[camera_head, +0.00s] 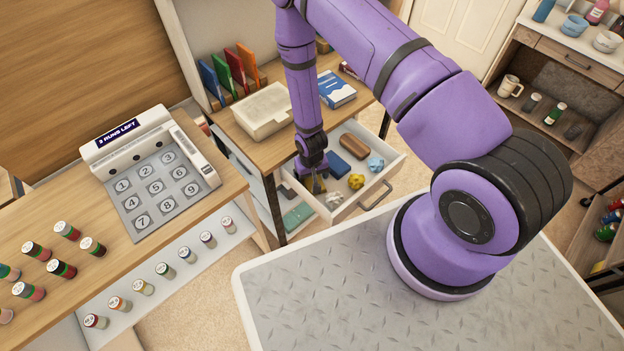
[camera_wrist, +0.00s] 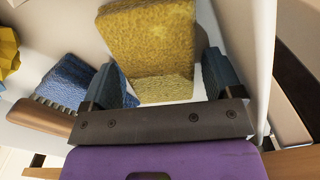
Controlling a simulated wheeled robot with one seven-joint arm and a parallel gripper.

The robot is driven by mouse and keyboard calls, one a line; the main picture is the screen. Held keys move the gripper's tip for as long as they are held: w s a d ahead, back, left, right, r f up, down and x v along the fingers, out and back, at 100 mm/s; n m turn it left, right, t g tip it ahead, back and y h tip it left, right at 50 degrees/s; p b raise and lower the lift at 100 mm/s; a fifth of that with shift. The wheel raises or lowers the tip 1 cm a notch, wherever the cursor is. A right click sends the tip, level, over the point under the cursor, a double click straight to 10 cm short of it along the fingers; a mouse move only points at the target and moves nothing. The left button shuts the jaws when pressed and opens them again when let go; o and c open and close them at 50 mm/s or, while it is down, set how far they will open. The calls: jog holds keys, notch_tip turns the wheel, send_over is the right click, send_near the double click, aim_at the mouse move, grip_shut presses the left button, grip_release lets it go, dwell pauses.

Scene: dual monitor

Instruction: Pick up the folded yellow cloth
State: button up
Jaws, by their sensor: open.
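The folded yellow cloth (camera_wrist: 150,40) is a thick, rough-textured yellow slab in the wrist view, inside the open white drawer (camera_head: 384,179). In the head view only a small yellow bit of it (camera_head: 319,185) shows, mostly hidden by my gripper (camera_head: 314,183). My gripper also shows in the wrist view (camera_wrist: 165,83), open, with one dark finger on either side of the cloth's near end. I cannot tell whether the fingers touch it.
The drawer walls are close to my gripper. A cream box (camera_head: 262,111) stands on the desk above.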

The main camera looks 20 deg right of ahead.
jog(key=c, duration=0.8)
jog(key=shift+o, duration=0.2)
jog(key=shift+r, duration=0.1)
notch_tip(320, 180, up, 18)
dwell(0.4)
jog(key=shift+o, duration=1)
jog(key=shift+w, duration=0.1)
jog(key=shift+c, duration=0.2)
